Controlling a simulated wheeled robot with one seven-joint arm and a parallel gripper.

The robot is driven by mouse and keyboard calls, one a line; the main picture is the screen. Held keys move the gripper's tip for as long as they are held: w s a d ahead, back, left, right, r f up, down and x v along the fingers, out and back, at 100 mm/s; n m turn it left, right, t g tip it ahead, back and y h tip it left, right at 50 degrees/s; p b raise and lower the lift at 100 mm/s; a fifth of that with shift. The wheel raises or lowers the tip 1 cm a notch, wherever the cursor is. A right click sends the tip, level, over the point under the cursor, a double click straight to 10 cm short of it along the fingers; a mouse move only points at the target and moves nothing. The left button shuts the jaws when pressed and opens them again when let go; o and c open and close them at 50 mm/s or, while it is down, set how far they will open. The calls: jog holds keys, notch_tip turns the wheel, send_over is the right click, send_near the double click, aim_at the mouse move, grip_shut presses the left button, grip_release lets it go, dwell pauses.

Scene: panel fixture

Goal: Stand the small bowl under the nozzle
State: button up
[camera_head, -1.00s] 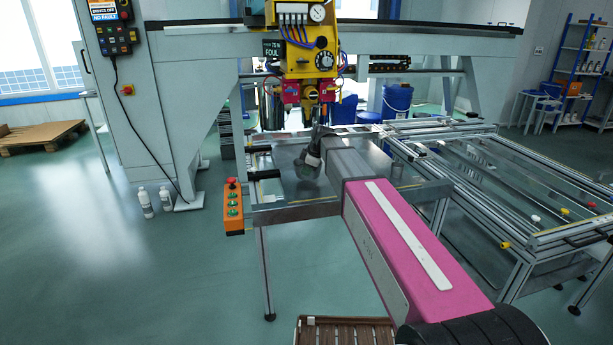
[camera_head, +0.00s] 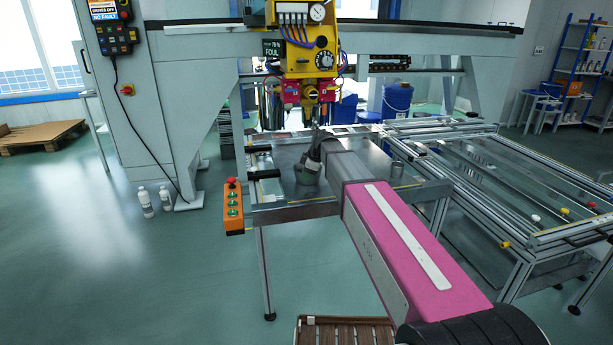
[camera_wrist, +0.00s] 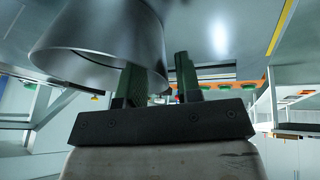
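The small bowl (camera_head: 306,175) is a grey metallic vessel on the glossy table plate, left of my forearm. In the wrist view the bowl (camera_wrist: 85,50) fills the upper left, its wide rim toward my gripper. My gripper (camera_wrist: 158,80) has its two dark fingers apart at the rim, one showing within the mouth and one outside the wall. A gap shows beside the outer finger. In the head view my gripper (camera_head: 316,148) is at the bowl, partly hidden by my wrist. The nozzle head (camera_head: 310,92), yellow with magenta blocks, hangs above and behind the bowl; its tip is hard to make out.
A small metal cylinder (camera_head: 397,169) stands on the table right of my arm. An orange button box (camera_head: 233,207) is at the table's left front corner. A framed rail bench (camera_head: 500,180) extends right. Bare plate shows around the bowl.

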jog(key=v, duration=1.1)
jog(key=s+d+f+m+g+h, duration=0.1)
jog(key=s+d+f+m+h, duration=0.1)
jog(key=s+d+f+m, duration=0.6)
jog(key=s+d+f+m+g+h, duration=0.1)
jog(key=s+d+f+m, duration=0.8)
jog(key=s+f, duration=0.9)
jog(key=d+f+h, duration=0.1)
jog(key=d, duration=0.1)
jog(key=shift+s+d+m, duration=0.25)
jog(key=shift+d+m, duration=0.05)
jog(key=shift+d, duration=0.05)
